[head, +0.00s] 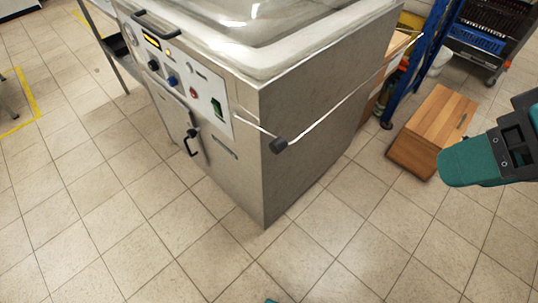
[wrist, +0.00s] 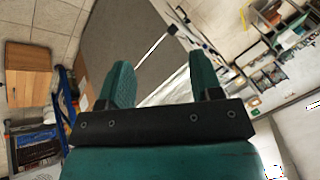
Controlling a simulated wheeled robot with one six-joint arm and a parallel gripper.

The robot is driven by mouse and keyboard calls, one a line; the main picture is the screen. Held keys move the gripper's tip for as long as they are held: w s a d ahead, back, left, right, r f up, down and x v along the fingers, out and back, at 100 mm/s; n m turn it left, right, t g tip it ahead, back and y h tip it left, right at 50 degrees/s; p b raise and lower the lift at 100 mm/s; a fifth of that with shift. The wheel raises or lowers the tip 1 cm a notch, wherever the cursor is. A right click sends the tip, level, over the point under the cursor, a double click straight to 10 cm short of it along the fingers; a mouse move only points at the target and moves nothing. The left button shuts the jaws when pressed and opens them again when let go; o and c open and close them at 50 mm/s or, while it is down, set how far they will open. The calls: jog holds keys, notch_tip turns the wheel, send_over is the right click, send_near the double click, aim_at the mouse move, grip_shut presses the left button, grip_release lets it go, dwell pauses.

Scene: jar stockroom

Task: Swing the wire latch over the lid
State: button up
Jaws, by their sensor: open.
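A large steel cabinet (head: 310,120) has a pale lid (head: 330,45) with a glossy top, lying flat on it. The wire latch (head: 340,105) is a thin bright wire running along the cabinet's front and right side, below the lid's rim. Its dark knob (head: 279,146) sits at the near corner. In the wrist view my gripper (wrist: 162,72) is open, with its two teal fingers apart. The wire and its dark knob (wrist: 172,30) show beyond and between the fingers. I cannot tell the distance; nothing is visibly held.
A wooden box (head: 435,125) stands on the floor right of the cabinet, beside a blue rack post (head: 415,65). A cart with a blue crate (head: 477,40) is at the back right. The front panel carries buttons and a black handle (head: 191,142). The tiled floor in front is clear.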

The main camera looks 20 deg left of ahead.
jog(key=w+a+f+m+t+y+b, duration=0.1)
jog(key=w+a+f+m+y+b, duration=0.2)
jog(key=f+b, duration=0.55)
jog(key=a+f+t+y+b, duration=0.15)
jog(key=a+f+b, duration=0.25)
jog(key=f+b, duration=0.4)
jog(key=m+t+y+b, duration=0.4)
jog(key=m+y+b, duration=0.3)
jog(key=b, duration=1)
send_near(277, 145)
jog(key=shift+m+g+h, duration=0.25)
jog(key=shift+m+h, duration=0.05)
jog(key=shift+h, duration=0.15)
jog(key=p+x, duration=0.6)
jog(key=x, duration=0.1)
jog(key=p+x, duration=0.3)
jog(key=shift+w+a+f+p, duration=0.15)
jog(key=shift+w+f+p, duration=0.15)
jog(key=shift+w+p, duration=0.15)
grip_shut()
